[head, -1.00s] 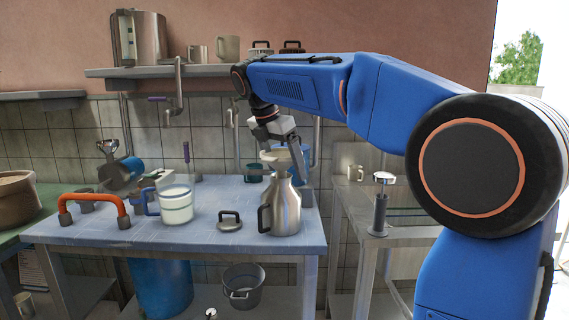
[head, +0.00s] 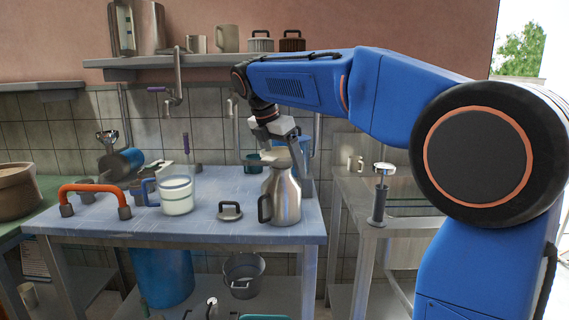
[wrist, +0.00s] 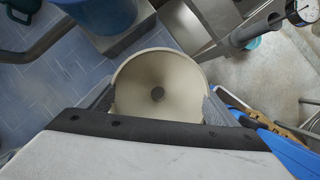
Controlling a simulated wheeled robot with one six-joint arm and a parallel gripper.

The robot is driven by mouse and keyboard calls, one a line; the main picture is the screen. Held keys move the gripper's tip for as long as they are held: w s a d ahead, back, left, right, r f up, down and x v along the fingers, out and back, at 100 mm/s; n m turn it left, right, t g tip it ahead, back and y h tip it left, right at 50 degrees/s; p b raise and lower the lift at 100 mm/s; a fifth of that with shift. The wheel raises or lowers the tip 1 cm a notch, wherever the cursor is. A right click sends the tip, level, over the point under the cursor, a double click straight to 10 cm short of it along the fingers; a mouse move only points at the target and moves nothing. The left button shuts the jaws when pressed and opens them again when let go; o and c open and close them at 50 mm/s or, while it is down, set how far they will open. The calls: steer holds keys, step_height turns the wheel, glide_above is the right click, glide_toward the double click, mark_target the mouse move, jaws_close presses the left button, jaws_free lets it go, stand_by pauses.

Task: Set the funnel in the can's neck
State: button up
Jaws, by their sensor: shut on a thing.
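The steel can (head: 284,197) with a dark side handle stands upright near the right front of the blue table. The cream funnel (head: 275,157) is at the can's top in the head view. In the wrist view the funnel (wrist: 160,82) shows from above as a wide bowl with a dark hole at its centre. My gripper (head: 293,142) is shut on the funnel, a finger at each side of its rim. The can's neck is hidden under the funnel, so I cannot tell how deep the spout sits.
A lid with a handle (head: 230,211) lies left of the can. A glass jug of milk (head: 177,196) and an orange handle (head: 93,188) are farther left. The table's front edge is close to the can.

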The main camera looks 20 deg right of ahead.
steer(key=o, duration=1)
steer(key=v, duration=1.7)
steer(key=shift+r, duration=0.2)
steer(key=shift+s+a, duration=0.1)
steer(key=shift+s, duration=0.05)
